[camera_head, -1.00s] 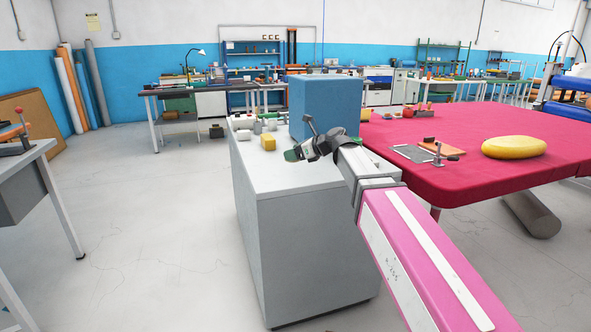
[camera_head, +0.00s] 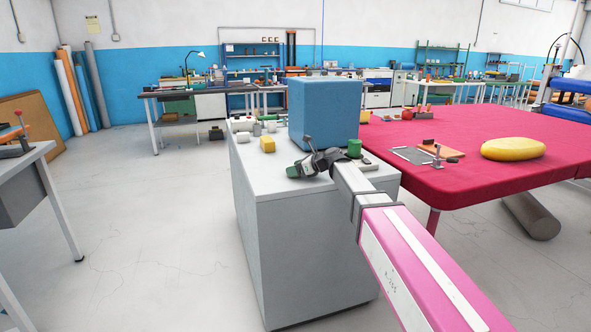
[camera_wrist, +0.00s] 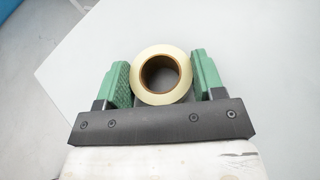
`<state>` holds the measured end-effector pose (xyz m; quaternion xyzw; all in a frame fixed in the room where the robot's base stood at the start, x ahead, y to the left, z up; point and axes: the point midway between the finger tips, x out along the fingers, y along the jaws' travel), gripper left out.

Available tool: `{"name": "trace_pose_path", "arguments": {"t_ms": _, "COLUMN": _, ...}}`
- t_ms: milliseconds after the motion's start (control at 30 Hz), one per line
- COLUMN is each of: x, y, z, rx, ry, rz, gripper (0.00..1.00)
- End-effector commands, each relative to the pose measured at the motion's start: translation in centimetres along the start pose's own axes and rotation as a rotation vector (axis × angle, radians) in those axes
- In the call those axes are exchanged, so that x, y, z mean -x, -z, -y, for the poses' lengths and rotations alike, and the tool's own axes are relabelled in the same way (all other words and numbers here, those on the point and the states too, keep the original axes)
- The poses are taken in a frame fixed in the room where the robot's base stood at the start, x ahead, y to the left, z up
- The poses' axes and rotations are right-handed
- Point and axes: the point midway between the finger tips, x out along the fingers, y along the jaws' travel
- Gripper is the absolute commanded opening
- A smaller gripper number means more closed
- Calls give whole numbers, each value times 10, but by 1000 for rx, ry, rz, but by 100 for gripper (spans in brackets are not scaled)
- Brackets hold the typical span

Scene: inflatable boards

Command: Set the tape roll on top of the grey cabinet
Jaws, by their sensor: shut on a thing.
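The tape roll (camera_wrist: 161,98) is pale yellow with a brown core. In the wrist view it sits between the two green finger pads of my gripper (camera_wrist: 161,80), which is shut on it. In the head view my gripper (camera_head: 296,170) is low over the front part of the grey cabinet (camera_head: 310,240), and the roll cannot be made out there. The pale cabinet top fills most of the wrist view behind the roll. I cannot tell whether the roll touches the top.
A blue box (camera_head: 323,112) stands on the cabinet behind my gripper. A red-covered table (camera_head: 480,180) adjoins on the right. The left front of the top is clear.

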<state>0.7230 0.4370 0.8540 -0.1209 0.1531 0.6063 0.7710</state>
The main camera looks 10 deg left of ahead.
Motion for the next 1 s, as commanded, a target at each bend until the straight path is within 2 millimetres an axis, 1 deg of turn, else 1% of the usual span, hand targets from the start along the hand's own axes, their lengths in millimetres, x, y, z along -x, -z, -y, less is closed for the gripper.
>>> {"name": "trace_pose_path", "arguments": {"t_ms": 333, "x": -1, "y": 3, "z": 0, "rx": 0, "ry": 0, "rz": 0, "gripper": 39}}
{"name": "trace_pose_path", "arguments": {"t_ms": 367, "x": -1, "y": 3, "z": 0, "rx": 0, "ry": 0, "rz": 0, "gripper": 69}}
{"name": "trace_pose_path", "arguments": {"t_ms": 400, "x": -1, "y": 3, "z": 0, "rx": 0, "ry": 0, "rz": 0, "gripper": 82}}
{"name": "trace_pose_path", "arguments": {"t_ms": 433, "x": -1, "y": 3, "z": 0, "rx": 0, "ry": 0, "rz": 0, "gripper": 88}}
{"name": "trace_pose_path", "arguments": {"t_ms": 700, "x": -1, "y": 2, "z": 0, "rx": 0, "ry": 0, "rz": 0, "gripper": 88}}
{"name": "trace_pose_path", "arguments": {"t_ms": 800, "x": 1, "y": -1, "z": 0, "rx": 1, "ry": 0, "rz": 0, "gripper": 88}}
{"name": "trace_pose_path", "arguments": {"t_ms": 867, "x": 8, "y": 0, "z": -1, "rx": 0, "ry": 1, "rz": 0, "gripper": 88}}
{"name": "trace_pose_path", "arguments": {"t_ms": 1000, "x": 32, "y": 1, "z": -1, "rx": 0, "ry": 2, "rz": 0, "gripper": 88}}
